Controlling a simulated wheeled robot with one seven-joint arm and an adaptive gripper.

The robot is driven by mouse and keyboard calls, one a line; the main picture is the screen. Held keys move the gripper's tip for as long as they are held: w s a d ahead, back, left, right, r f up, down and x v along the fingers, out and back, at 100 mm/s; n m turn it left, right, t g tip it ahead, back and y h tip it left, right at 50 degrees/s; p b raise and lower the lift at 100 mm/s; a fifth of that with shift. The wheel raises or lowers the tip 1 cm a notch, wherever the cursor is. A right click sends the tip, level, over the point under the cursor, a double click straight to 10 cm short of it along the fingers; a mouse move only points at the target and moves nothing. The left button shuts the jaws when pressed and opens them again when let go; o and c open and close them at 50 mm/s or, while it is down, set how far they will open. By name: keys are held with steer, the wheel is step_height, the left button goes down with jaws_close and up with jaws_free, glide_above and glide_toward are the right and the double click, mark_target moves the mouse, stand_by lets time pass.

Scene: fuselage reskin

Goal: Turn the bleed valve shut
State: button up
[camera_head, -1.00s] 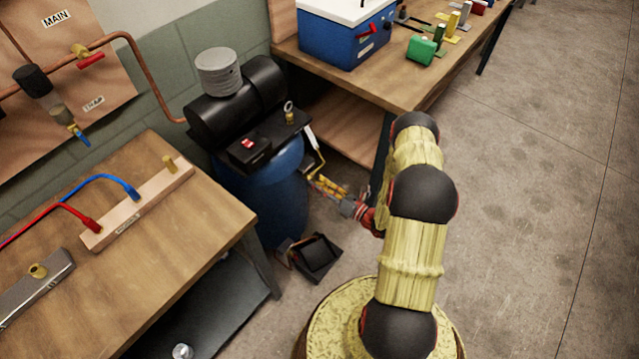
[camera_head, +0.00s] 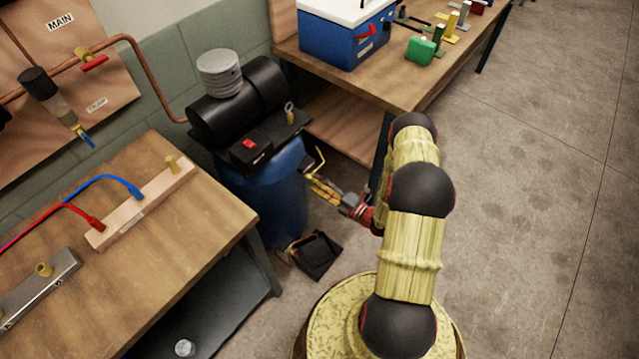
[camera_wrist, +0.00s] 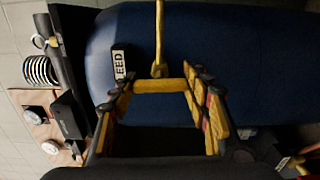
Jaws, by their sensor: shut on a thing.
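The bleed valve is on the blue tank (camera_head: 282,195). Its yellow handle bar (camera_wrist: 160,86) and thin yellow stem (camera_wrist: 158,40) show against the tank in the wrist view. A white label (camera_wrist: 120,64) reading "EED" is beside it. My gripper (camera_wrist: 160,92) has one yellow finger at each end of the bar and is shut on it. In the head view my gripper (camera_head: 322,188) is low at the tank's right side, near the bent yellow pipe (camera_head: 318,160). The exact finger contact is small and partly hidden there.
A black tray (camera_head: 316,256) lies on the floor below my gripper. The right workbench (camera_head: 375,85) and its dark leg stand close to my arm. The left workbench (camera_head: 170,235) is in front of the tank. Open floor lies to the right.

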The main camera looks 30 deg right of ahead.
steer(key=shift+m, duration=0.4)
steer(key=o, duration=1.2)
steer(key=v, duration=1.2)
